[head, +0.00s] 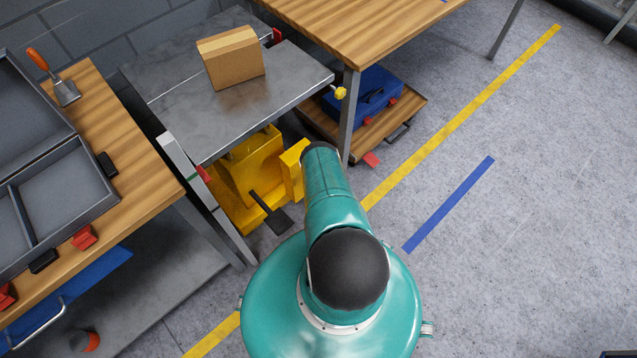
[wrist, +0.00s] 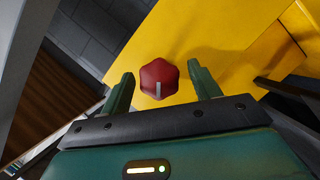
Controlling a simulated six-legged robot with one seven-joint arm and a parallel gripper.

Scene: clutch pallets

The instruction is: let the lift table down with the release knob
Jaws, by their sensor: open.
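The lift table has a grey metal top (head: 190,110) and a yellow body (head: 245,170) below it. In the wrist view its yellow face (wrist: 215,50) fills the upper middle. The release knob (wrist: 158,78) is red and six-sided, with a pale mark on its lower part. My gripper (wrist: 158,84) is open, with one green finger on each side of the knob in the picture. I cannot tell how far the fingertips are from it. In the head view the knob and my gripper are hidden behind my arm.
A cardboard box (head: 232,58) sits on the lift table's top. A wooden bench with grey trays (head: 60,195) stands at left, another wooden table (head: 365,25) at upper right. A blue case (head: 365,95) lies on a low wooden platform beneath it. A black pedal (head: 275,218) sticks out low. Floor at right is clear.

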